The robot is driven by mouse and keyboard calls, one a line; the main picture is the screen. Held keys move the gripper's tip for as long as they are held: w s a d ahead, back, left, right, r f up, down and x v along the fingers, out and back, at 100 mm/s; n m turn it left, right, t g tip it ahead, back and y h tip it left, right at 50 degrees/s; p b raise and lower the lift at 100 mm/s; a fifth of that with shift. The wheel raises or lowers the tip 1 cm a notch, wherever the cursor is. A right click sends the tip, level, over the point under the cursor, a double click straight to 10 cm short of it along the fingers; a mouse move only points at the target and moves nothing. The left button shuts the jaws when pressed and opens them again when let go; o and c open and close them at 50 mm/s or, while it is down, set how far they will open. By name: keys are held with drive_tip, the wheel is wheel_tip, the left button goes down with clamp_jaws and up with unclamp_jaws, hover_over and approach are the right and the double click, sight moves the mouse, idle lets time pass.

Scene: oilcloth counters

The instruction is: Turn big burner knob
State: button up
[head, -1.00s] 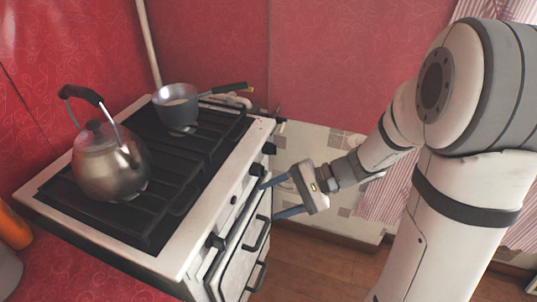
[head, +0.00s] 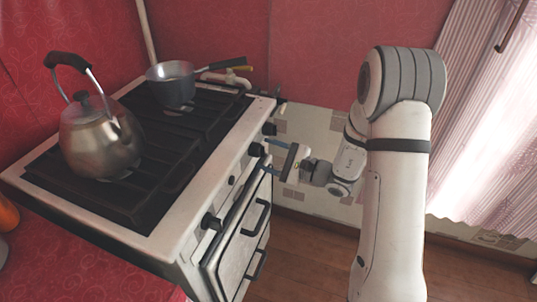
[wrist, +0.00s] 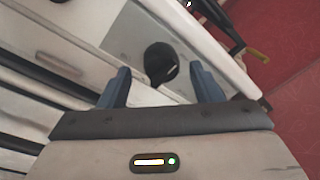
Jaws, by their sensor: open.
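A black round burner knob (wrist: 160,63) on the stove's front panel shows in the wrist view, ahead of and between my two blue fingertips. In the head view, a black knob (head: 256,149) sits just left of my gripper (head: 266,155). My gripper is open and empty, with its fingers pointing at the panel on either side of that knob. I cannot tell whether the fingers touch it. Another black knob (head: 269,128) is farther back, and one (head: 211,222) is nearer the front. Which knob is the big burner's is not marked.
A metal kettle (head: 100,140) stands on the near burners of the white stove (head: 190,205). A small pot (head: 172,88) stands at the back, its handle pointing right. The oven door handle (head: 256,218) juts out below the knobs. Wooden floor (head: 300,250) is open at the right.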

drive_tip(key=shift+w+a, duration=0.3)
drive_tip(key=shift+a, duration=0.25)
